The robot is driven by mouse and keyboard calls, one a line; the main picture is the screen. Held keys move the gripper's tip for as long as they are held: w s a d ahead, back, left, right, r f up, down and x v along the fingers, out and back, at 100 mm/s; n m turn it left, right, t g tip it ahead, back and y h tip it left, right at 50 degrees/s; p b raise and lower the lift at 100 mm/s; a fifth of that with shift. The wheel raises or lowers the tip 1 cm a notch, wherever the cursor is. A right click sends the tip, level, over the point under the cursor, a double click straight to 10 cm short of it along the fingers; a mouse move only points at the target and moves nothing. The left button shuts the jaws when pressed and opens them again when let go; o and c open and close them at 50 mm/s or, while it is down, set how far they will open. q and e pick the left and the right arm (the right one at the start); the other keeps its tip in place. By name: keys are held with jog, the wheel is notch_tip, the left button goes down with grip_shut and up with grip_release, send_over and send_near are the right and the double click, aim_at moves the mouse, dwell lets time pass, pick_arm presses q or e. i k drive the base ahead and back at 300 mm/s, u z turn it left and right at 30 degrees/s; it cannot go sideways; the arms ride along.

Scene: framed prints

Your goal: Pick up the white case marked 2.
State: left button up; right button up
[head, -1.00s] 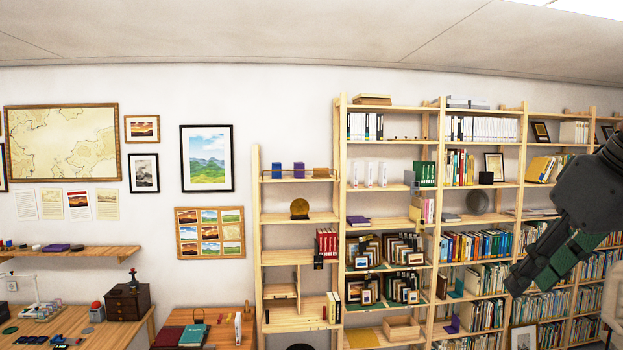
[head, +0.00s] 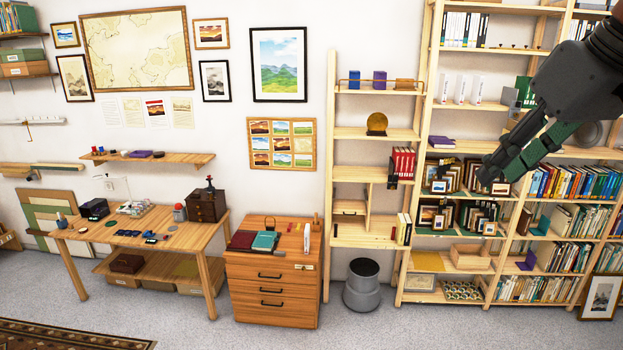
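Three slim white cases stand upright, apart in a row, on the upper shelf of the tall bookcase: a left one (head: 445,88), a middle one (head: 461,90) and a right one (head: 477,91). Their markings are too small to read, so I cannot tell which is marked 2. Another slim white upright object (head: 307,238) stands on the drawer cabinet. My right gripper (head: 490,181) is dark with green parts and hangs in front of the bookcase, lower and right of the three cases in the picture. Its finger opening cannot be made out. My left gripper is out of view.
The wooden drawer cabinet (head: 272,290) holds red and teal books. A grey bin (head: 362,288) stands on the floor by the shelves. A wooden desk (head: 140,232) with small items is at left. A framed print (head: 601,297) leans at lower right. The carpet in front is clear.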

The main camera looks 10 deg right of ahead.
aim_at(458, 95)
jog(key=i, duration=3.8)
jog(key=z, duration=2.9)
jog(key=i, duration=2.35)
jog(key=u, duration=2.25)
jog(key=i, duration=0.9)
